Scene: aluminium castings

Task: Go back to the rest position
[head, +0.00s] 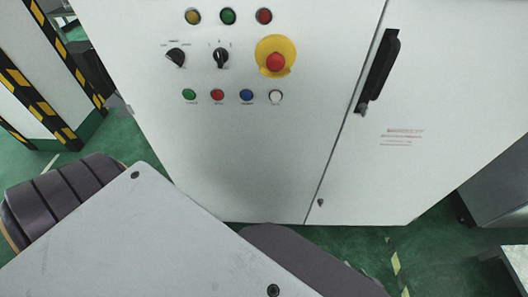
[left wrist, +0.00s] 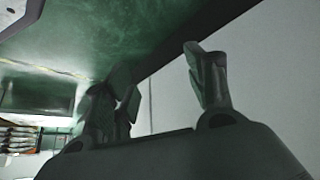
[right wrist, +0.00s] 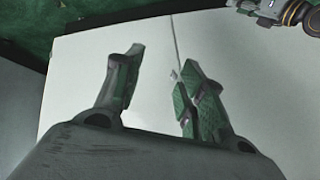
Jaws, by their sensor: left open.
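My left gripper (left wrist: 158,66) shows in the left wrist view, with its two dark fingers spread and nothing between them. My right gripper (right wrist: 160,62) shows in the right wrist view, with its fingers apart and the gap empty. A pale surface lies behind the right fingers. In the head view I cannot make out either gripper's fingers. Parts of my own body fill the bottom left and bottom middle there.
A white control cabinet (head: 250,150) stands close in front, with coloured buttons, a red emergency stop (head: 276,62) and a black door handle (head: 379,68). Black-and-yellow striped posts (head: 35,95) stand at the left. A grey unit (head: 500,185) is at the right. Green floor (head: 440,262) shows between.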

